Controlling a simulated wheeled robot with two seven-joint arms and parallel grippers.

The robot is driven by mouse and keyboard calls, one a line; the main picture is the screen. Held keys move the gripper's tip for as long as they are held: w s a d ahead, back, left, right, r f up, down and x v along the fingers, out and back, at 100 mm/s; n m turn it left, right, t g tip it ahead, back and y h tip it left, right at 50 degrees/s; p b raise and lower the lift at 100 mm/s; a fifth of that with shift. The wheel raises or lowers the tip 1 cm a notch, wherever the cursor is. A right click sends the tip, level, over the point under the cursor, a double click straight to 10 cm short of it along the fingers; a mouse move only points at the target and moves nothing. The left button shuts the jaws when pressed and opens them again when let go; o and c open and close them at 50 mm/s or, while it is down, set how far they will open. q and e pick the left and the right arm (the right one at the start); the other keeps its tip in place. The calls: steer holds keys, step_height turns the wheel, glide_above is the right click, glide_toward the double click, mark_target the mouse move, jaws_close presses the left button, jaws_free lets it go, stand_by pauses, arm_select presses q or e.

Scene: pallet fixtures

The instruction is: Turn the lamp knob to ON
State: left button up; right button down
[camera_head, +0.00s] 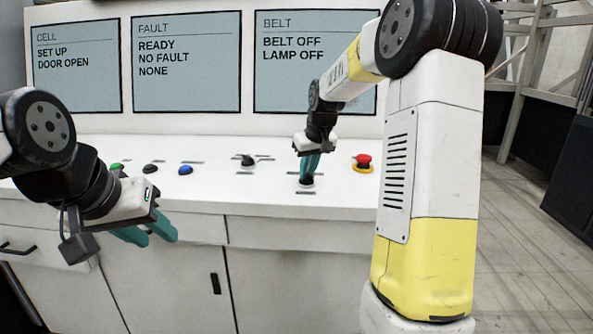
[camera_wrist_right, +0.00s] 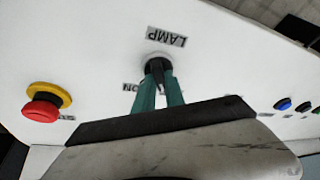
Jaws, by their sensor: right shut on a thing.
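The lamp knob (camera_head: 306,183) is a small black knob on the white console top. In the right wrist view the lamp knob (camera_wrist_right: 154,60) sits beside an upside-down LAMP label (camera_wrist_right: 166,37). My right gripper (camera_head: 308,174) points down and is shut on the knob; its teal fingers (camera_wrist_right: 160,85) flank the dark handle. The fingers partly hide the knob, so its exact angle is hard to tell. Part of an ON label (camera_wrist_right: 131,87) shows beside the fingers. The belt screen (camera_head: 314,60) reads BELT OFF, LAMP OFF. My left gripper (camera_head: 152,235) is open and empty before the console front.
A red emergency button on a yellow base (camera_head: 363,162) stands right of the lamp knob. Another black knob (camera_head: 247,160) is to the left, then blue (camera_head: 185,170), black (camera_head: 151,169) and green (camera_head: 117,167) buttons. The console top around the knob is clear.

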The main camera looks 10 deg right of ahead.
steer(key=shift+a+m, duration=0.1)
steer(key=shift+m, duration=0.2)
steer(key=m+h, duration=0.1)
steer(key=m, duration=0.1)
steer(key=m+h, duration=0.1)
steer(key=m, duration=0.1)
steer(key=shift+a+m, duration=0.2)
steer(key=shift+m, duration=0.1)
steer(key=m+h, duration=0.1)
steer(key=m, duration=0.2)
steer(key=m+g+h, duration=0.1)
steer(key=m, duration=0.2)
steer(key=shift+w, duration=0.1)
steer(key=shift+m, duration=0.4)
steer(key=c, duration=1.4)
jaws_free()
steer(key=v, duration=0.7)
steer(key=shift+a+r, duration=0.2)
steer(key=shift+r, duration=0.15)
